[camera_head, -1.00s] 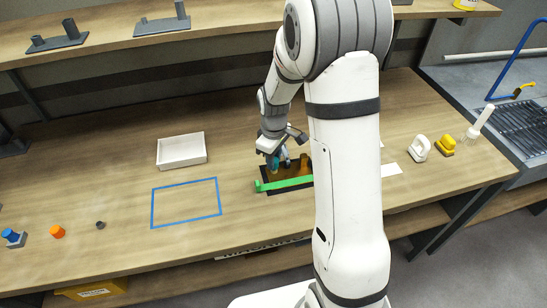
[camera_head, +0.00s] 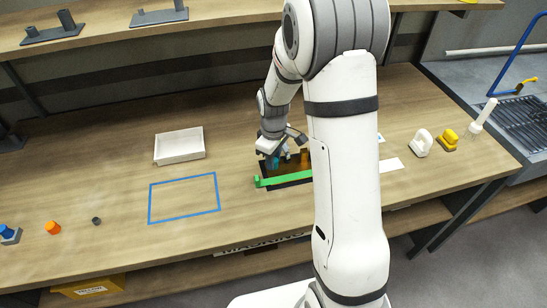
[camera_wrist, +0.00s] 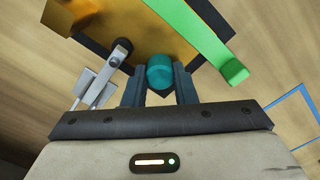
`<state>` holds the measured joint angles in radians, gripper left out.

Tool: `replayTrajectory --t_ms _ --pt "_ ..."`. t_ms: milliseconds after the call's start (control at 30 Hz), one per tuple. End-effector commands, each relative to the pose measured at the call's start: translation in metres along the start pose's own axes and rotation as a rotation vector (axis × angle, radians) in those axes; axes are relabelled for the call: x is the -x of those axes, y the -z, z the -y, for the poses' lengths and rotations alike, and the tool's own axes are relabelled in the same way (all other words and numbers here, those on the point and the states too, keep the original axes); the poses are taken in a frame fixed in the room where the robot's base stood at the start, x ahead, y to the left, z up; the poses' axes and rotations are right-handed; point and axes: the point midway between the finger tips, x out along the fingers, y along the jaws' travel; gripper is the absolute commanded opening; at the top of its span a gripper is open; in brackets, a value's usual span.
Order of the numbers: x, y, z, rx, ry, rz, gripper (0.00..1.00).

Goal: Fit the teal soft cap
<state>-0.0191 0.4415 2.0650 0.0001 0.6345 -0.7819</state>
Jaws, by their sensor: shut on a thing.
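The teal soft cap (camera_wrist: 160,72) sits between the two fingers of my gripper (camera_wrist: 158,80) in the wrist view, and the fingers are shut on it. An amber plate (camera_wrist: 185,48) with a dark border lies right beyond the cap. I cannot tell whether the cap touches it. A green bar (camera_wrist: 205,42) runs along one side of the plate. A grey lever-like part (camera_wrist: 106,72) stands left of the cap. In the head view, my gripper (camera_head: 274,160) is low over the dark-edged plate, behind the green bar (camera_head: 284,180), and my arm hides the plate's right part.
A white tray (camera_head: 180,158) and a blue taped rectangle (camera_head: 217,192) are left of the plate. An orange piece (camera_head: 53,227), a small dark piece (camera_head: 96,221) and a blue piece (camera_head: 9,233) stand far left. White (camera_head: 421,143) and yellow (camera_head: 449,140) items stand right.

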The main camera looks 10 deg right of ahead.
Motion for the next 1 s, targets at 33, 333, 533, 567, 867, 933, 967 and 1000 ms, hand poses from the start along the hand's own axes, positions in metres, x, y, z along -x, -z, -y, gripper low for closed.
replayTrajectory --t_ms 33,333,533,567,867,933,967,1000 --pt "-0.001 0.000 0.000 0.000 0.001 0.001 0.02" --pt "-0.001 0.000 0.001 0.001 0.001 0.001 0.31" --pt "-0.001 0.000 0.001 0.001 0.001 0.001 0.48" --pt "-0.001 0.000 0.001 0.001 0.001 0.001 0.50" --pt "0.004 0.001 0.000 0.001 -0.001 -0.001 0.50" --pt "0.012 0.001 0.000 0.002 -0.003 -0.003 0.50" --pt "0.017 0.001 0.000 0.002 -0.003 -0.003 0.50" --pt "0.023 0.001 0.000 0.002 -0.004 -0.004 0.50"
